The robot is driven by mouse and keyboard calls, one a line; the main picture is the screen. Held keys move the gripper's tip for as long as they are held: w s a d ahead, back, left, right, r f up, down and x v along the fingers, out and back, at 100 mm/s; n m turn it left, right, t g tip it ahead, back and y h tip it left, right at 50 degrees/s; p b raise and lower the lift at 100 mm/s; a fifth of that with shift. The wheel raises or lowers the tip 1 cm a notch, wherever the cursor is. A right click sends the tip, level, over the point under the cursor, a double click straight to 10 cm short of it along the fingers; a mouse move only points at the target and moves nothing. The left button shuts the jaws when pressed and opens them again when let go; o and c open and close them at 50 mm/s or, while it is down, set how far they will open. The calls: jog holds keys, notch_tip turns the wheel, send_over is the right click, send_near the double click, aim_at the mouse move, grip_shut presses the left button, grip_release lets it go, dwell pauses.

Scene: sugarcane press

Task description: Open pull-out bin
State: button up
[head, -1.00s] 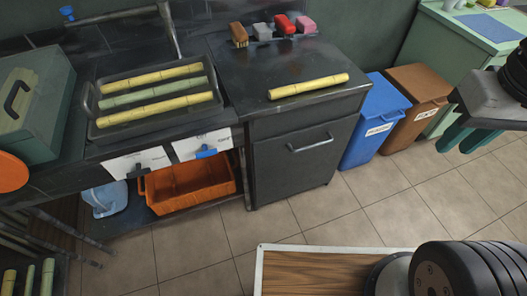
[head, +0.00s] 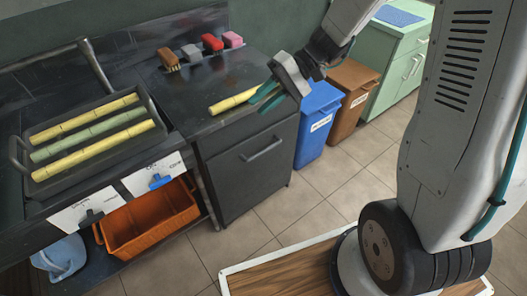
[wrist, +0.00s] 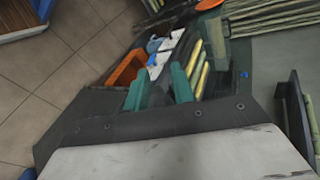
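The pull-out bin (head: 248,170) is a dark front panel below the counter, with a grey bar handle (head: 262,149) across its upper part. It appears closed, flush with the cabinet. My gripper (head: 266,95) is above the right side of the counter top, up and behind the handle in the head view, not touching it. Its two teal fingers stand apart with nothing visible between them; they also show in the wrist view (wrist: 158,87). The pull-out bin's handle cannot be made out in the wrist view.
A yellow cane piece (head: 230,100) lies on the counter beside my fingers. A tray (head: 60,178) with cane pieces is left. An orange crate (head: 150,218) sits below it. Blue (head: 318,115) and brown (head: 352,92) bins stand right of the cabinet. The tiled floor (head: 285,207) before it is clear.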

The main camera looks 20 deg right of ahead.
jog(key=w+d+f+m+t+y, duration=0.2)
jog(key=w+f+m+t+y, duration=0.15)
jog(key=w+f, duration=0.55)
jog(key=m+t+h, duration=0.5)
jog(key=m+t, duration=0.2)
jog(key=t, duration=0.4)
send_near(264, 150)
jog(key=w+a+f, duration=0.1)
jog(key=w+a, duration=0.1)
jog(key=x, duration=0.7)
jog(key=shift+w+f, duration=0.25)
grip_shut()
